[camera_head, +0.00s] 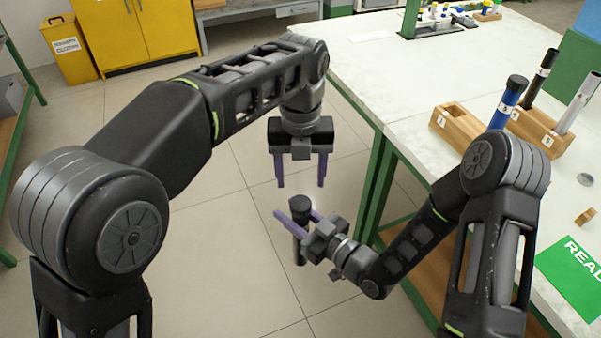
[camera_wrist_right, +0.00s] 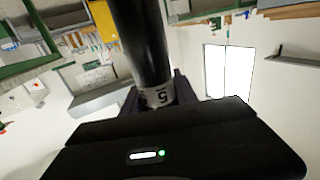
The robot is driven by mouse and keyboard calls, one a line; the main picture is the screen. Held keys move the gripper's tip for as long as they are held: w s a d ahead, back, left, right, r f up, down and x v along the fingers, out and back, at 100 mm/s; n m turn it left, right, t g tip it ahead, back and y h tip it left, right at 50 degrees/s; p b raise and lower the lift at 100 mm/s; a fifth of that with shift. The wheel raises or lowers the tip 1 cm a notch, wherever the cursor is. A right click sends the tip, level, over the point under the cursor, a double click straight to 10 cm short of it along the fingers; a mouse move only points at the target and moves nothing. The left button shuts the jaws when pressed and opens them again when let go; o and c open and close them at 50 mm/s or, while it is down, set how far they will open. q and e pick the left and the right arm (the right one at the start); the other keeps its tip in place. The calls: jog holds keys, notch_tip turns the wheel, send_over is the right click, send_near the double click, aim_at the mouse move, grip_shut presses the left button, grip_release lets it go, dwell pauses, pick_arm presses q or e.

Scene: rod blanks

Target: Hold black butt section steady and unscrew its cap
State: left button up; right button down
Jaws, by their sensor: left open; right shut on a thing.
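The black butt section (camera_head: 299,248) stands upright in the air beside the workbench, with its wider dark cap (camera_head: 300,206) at the top. My right gripper (camera_head: 299,219) is shut on it just below the cap. In the right wrist view the black butt section (camera_wrist_right: 142,40) runs up out of the jaws, and a white label marked 5 (camera_wrist_right: 158,97) shows near them. My left gripper (camera_head: 301,184) is open and empty, pointing straight down above the cap, with a small gap between. The cap looks seated on the section; its thread is not visible.
The white workbench (camera_head: 420,75) is at the right. A green mat (camera_head: 575,275) lies at the front. Open floor surrounds the grippers on the left.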

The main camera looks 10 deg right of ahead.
aim_at(301, 202)
pick_arm(q)
jog(key=shift+f, duration=4)
